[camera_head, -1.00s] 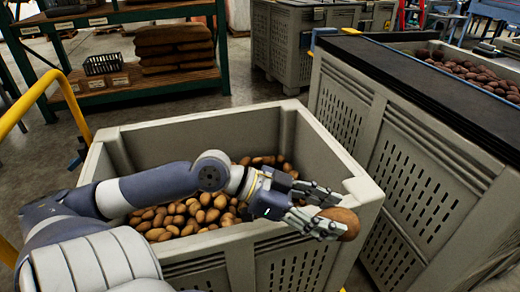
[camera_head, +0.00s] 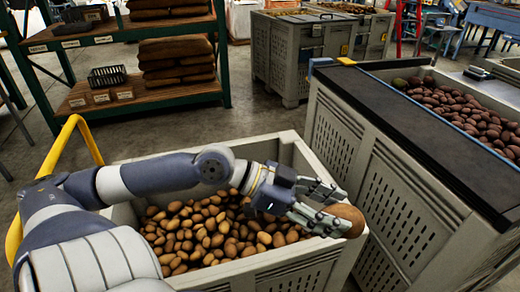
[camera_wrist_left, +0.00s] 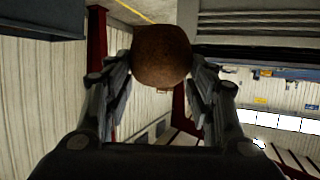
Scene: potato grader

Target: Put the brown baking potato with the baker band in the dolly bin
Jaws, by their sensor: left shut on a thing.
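My left gripper (camera_head: 325,204) is shut on a brown potato (camera_head: 346,220) and holds it at the fingertips, near the right wall of the grey bin in the head view. The potato also shows between the two fingers in the left wrist view (camera_wrist_left: 161,55). No baker band can be made out on it. The grey slatted bin (camera_head: 275,272) in front of me holds many small tan potatoes, and my left arm reaches across it. Whether this bin stands on a dolly is hidden. My right gripper is not in view.
A taller grey bin (camera_head: 385,195) with a black top edge (camera_head: 425,125) stands to the right, with dark red potatoes (camera_head: 470,118) behind it. A yellow rail (camera_head: 62,145) is at the left. A green shelf (camera_head: 150,98) with sacks stands behind. Open floor lies between.

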